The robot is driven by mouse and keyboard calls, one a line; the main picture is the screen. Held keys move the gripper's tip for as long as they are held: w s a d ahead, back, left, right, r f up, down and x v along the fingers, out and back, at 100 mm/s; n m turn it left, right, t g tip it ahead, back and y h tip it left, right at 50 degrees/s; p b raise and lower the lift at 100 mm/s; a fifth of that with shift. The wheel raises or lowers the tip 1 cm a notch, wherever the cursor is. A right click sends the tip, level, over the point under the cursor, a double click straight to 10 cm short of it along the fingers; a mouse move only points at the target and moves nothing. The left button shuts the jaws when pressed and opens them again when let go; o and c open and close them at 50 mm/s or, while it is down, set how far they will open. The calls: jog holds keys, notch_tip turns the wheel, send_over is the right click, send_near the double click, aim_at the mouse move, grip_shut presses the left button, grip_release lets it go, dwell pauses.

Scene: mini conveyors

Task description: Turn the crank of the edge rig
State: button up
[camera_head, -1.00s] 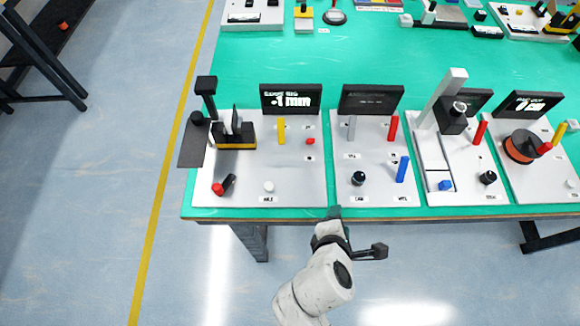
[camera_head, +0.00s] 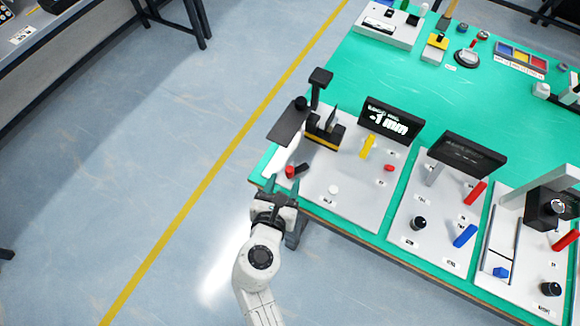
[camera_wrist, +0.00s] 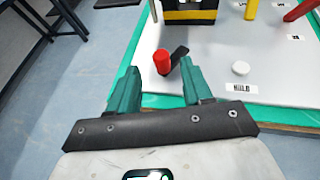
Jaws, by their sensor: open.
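The edge rig is a white base plate (camera_head: 345,205) at the table's near left corner, with a black display (camera_head: 391,121) reading "-1 mm" at its back. Its crank is a black arm with a red knob (camera_head: 290,172) near the plate's front left; the knob also shows in the wrist view (camera_wrist: 162,61). My gripper (camera_head: 270,186) is at the table's front edge, just short of the crank. In the wrist view its two green fingers (camera_wrist: 158,84) are apart, with the red knob beyond and between them. Nothing is between the fingertips, and the knob looks untouched.
A white button (camera_head: 333,190) sits right of the crank. A black and yellow block (camera_head: 324,132) and a dark plate (camera_head: 287,124) overhanging the left edge stand behind it. Another rig (camera_head: 432,240) is to the right.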

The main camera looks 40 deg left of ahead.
aim_at(289, 172)
jog(key=x, duration=0.6)
jog(key=shift+w+b, duration=0.1)
jog(key=shift+b, duration=0.2)
grip_shut()
jog(key=shift+h, duration=0.3)
